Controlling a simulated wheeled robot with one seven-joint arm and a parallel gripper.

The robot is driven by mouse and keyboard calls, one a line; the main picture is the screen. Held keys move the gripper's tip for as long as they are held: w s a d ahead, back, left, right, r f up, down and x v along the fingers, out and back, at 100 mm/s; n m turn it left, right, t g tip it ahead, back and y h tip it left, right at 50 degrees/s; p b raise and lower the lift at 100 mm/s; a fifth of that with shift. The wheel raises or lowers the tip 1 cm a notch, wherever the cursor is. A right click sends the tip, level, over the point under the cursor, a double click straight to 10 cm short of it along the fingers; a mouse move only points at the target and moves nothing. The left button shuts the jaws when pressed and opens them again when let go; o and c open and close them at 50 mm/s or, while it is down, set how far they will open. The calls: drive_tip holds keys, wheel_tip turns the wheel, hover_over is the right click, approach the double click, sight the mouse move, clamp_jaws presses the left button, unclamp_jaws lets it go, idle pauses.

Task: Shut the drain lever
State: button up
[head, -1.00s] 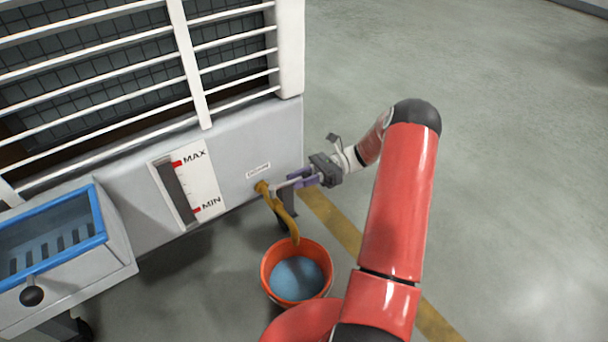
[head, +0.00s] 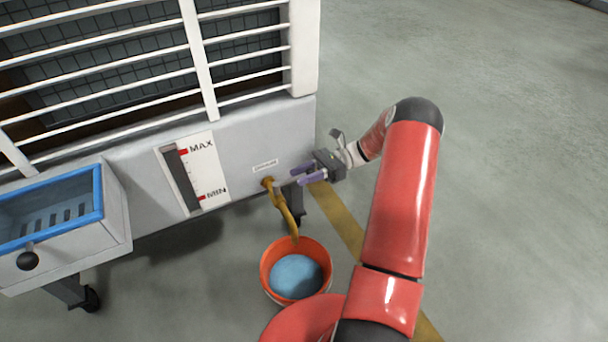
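The brass drain valve (head: 268,182) sticks out low on the right part of the grey machine's panel, below a small label. A yellow-brown spout (head: 287,213) curves down from it. The thin grey drain lever (head: 283,184) points right from the valve, toward my gripper; its outer end is hard to make out. My gripper (head: 298,176) is just right of the valve, with its two purple fingers apart around the line of the lever. I cannot tell whether either finger touches the lever.
An orange bucket (head: 268,275) holding blue water stands under the spout. A level gauge (head: 208,170) marked MAX and MIN is on the panel. A blue-rimmed box (head: 98,200) with a black knob juts out at left. The floor at right is clear.

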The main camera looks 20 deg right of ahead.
drive_tip(key=d, duration=0.7)
drive_tip(key=shift+w+d+b, duration=0.3)
drive_tip(key=shift+d+b, duration=0.1)
drive_tip(key=shift+d, duration=0.1)
